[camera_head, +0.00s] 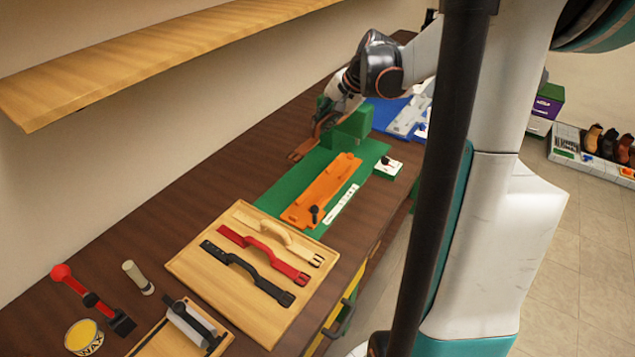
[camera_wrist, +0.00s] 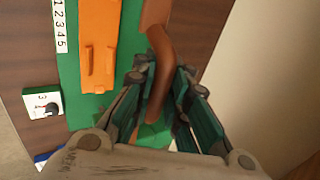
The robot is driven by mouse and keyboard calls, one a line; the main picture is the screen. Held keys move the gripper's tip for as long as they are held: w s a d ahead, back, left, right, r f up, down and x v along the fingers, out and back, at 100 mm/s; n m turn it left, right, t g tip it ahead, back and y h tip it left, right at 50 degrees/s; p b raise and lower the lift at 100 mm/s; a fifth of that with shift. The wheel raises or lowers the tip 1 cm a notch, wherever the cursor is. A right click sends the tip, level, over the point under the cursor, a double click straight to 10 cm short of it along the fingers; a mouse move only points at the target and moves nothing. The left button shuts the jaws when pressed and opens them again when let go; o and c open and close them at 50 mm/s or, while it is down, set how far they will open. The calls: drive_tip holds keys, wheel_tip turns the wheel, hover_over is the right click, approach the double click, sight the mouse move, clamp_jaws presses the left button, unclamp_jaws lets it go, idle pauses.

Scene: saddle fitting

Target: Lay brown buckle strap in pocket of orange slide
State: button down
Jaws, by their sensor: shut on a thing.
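The brown buckle strap (camera_head: 299,153) is in my gripper at the far end of the bench in the head view. In the wrist view the strap's raised loop (camera_wrist: 165,75) runs between the two fingers of my gripper (camera_wrist: 163,73), which is shut on it. My gripper (camera_head: 335,112) is partly hidden by the green block in the head view. The orange slide (camera_head: 324,187) lies on a green base (camera_head: 285,177), nearer the front than my gripper. In the wrist view the slide (camera_wrist: 97,35) is left of the strap, apart from it. The strap's far end is cut off there.
A green block (camera_head: 352,124) stands at the base's far end, close to my gripper. A wooden board (camera_head: 205,258) holds cream, red and black straps. A small white-topped box (camera_head: 387,168) sits right of the slide. A wooden shelf (camera_head: 150,60) hangs above the bench.

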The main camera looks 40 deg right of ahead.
drive_tip(key=shift+f, duration=0.35)
drive_tip(key=b, duration=0.6)
approach(317, 184)
drive_tip(key=x, duration=0.5)
drive_tip(key=shift+a, duration=0.1)
drive_tip(key=shift+r, duration=0.1)
drive_tip(key=c, duration=2)
unclamp_jaws()
drive_tip(key=shift+f, duration=0.2)
drive_tip(key=o, duration=0.4)
drive_tip(key=shift+o, duration=0.2)
